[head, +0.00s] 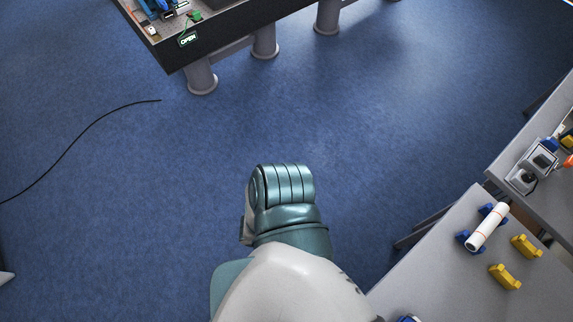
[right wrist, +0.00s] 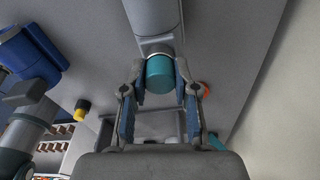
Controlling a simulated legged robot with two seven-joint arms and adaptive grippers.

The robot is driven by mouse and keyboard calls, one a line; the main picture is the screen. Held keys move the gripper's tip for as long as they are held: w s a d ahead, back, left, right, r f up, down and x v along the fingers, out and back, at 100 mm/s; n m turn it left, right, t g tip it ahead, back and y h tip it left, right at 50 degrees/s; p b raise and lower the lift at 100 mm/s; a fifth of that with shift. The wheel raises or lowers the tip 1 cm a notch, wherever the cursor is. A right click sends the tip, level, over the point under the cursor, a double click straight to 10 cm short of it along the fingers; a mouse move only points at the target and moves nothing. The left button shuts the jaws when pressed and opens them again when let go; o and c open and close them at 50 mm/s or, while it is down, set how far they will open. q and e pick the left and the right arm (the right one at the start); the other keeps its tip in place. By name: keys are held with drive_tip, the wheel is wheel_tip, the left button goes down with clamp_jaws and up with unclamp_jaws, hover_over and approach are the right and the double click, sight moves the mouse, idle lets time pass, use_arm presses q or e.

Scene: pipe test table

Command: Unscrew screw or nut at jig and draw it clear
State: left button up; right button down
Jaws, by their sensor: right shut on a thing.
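In the right wrist view, a short teal cylindrical piece (right wrist: 160,74) sits at the end of a larger grey cylinder (right wrist: 155,18). My right gripper (right wrist: 160,82) has its two fingers on either side of the teal piece and is shut on it. The teal piece is in line with the grey cylinder; any thread between them is hidden. The head view shows neither the teal piece nor my grippers, only a teal and white part of my own body in the middle. My left gripper is in neither view.
In the head view, a grey table (head: 450,270) at the lower right bears a white tube (head: 488,228) on blue supports and yellow holders (head: 505,277). A black-sided table (head: 235,30) stands at the top. Blue floor (head: 130,200) between them is mostly clear, with a black cable (head: 75,140).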

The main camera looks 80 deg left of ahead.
drive_tip(key=n+b, duration=0.1)
drive_tip(key=n, duration=0.1)
drive_tip(key=shift+f+n+b, duration=0.25)
drive_tip(key=shift+n+b, duration=0.05)
drive_tip(key=shift+b, duration=0.05)
drive_tip(key=shift+n+b, duration=0.35)
drive_tip(key=shift+n, duration=0.35)
drive_tip(key=shift+r+n+h, duration=0.1)
drive_tip(key=shift+n+h, duration=0.2)
drive_tip(key=shift+n, duration=0.1)
drive_tip(key=shift+r, duration=0.1)
drive_tip(key=n+b, duration=0.2)
drive_tip(key=n, duration=0.1)
drive_tip(key=shift+f+n+t+b, duration=0.2)
drive_tip(key=shift+n+t+b, duration=0.1)
drive_tip(key=shift+a+n, duration=0.1)
drive_tip(key=shift+n, duration=0.5)
drive_tip(key=shift+s+r+n, duration=0.1)
drive_tip(key=shift+r+n, duration=0.1)
drive_tip(key=shift+n, duration=0.1)
